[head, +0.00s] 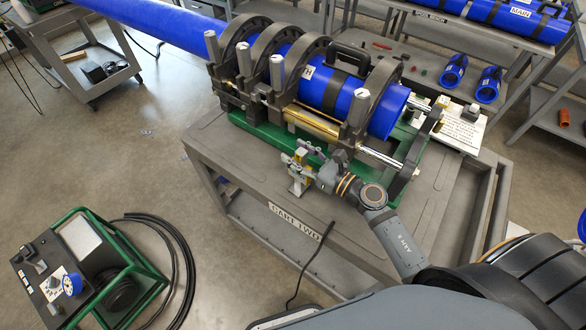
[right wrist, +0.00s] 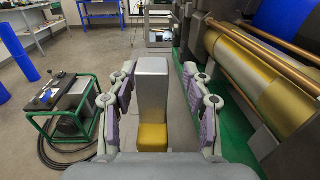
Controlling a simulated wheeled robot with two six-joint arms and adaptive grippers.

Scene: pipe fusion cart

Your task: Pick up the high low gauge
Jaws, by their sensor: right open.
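A grey metal block with a yellow end, which appears to be the high low gauge, stands between my right gripper's fingers in the right wrist view (right wrist: 152,88). In the head view it shows small at the front edge of the cart top, partly hidden by the gripper. My right gripper (head: 298,158) is open, its purple-padded fingers on either side of the block in the right wrist view (right wrist: 158,112). Gaps show between the pads and the block on both sides. My left gripper is not in view.
The fusion machine (head: 311,118) with its blue pipe and green base is just behind the gripper on the grey cart (head: 215,150). A green-framed unit (head: 88,265) stands on the floor at left. Free cart top lies to the right.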

